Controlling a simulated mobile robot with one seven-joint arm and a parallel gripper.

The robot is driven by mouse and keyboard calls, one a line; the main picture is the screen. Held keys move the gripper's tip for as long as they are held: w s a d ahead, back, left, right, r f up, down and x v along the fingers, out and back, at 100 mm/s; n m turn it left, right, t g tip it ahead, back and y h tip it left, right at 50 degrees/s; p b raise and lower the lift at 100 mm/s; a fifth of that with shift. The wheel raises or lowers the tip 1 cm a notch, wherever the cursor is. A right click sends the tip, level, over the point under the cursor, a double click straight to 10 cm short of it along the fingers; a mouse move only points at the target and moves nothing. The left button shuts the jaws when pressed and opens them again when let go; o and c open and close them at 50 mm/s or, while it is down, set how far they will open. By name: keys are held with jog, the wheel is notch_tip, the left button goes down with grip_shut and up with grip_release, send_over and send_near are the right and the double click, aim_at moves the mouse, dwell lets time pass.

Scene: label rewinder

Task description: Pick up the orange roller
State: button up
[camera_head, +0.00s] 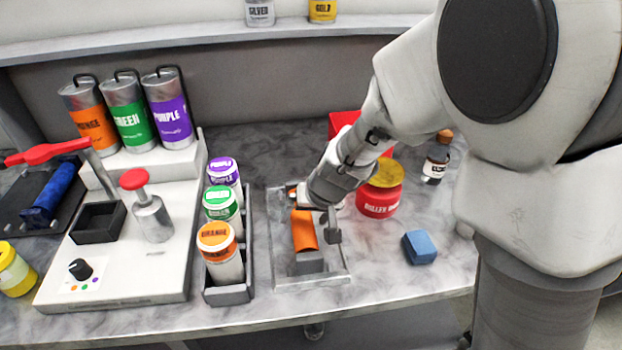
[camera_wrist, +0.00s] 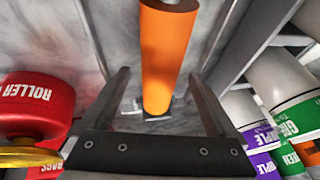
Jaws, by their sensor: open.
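The orange roller (camera_head: 304,231) lies in a shallow clear tray (camera_head: 275,255) at the middle of the bench, with a grey block at its near end. My gripper (camera_head: 318,233) is low over the tray from above. One finger shows at the roller's right side; the other is hard to make out. In the wrist view my gripper (camera_wrist: 160,85) is open. The orange roller (camera_wrist: 167,55) runs between its two fingers, with visible gaps on both sides. My wrist hides the roller's far end in the head view.
A rack (camera_head: 230,294) of purple, green and orange jars stands close left of the tray. A red jar (camera_head: 379,202) with a yellow lid and a blue block (camera_head: 419,247) are to the right.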

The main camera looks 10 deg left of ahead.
jog(key=shift+w+a+f, duration=0.15)
jog(key=shift+f, duration=0.3)
grip_shut()
jog(key=shift+r, duration=0.15)
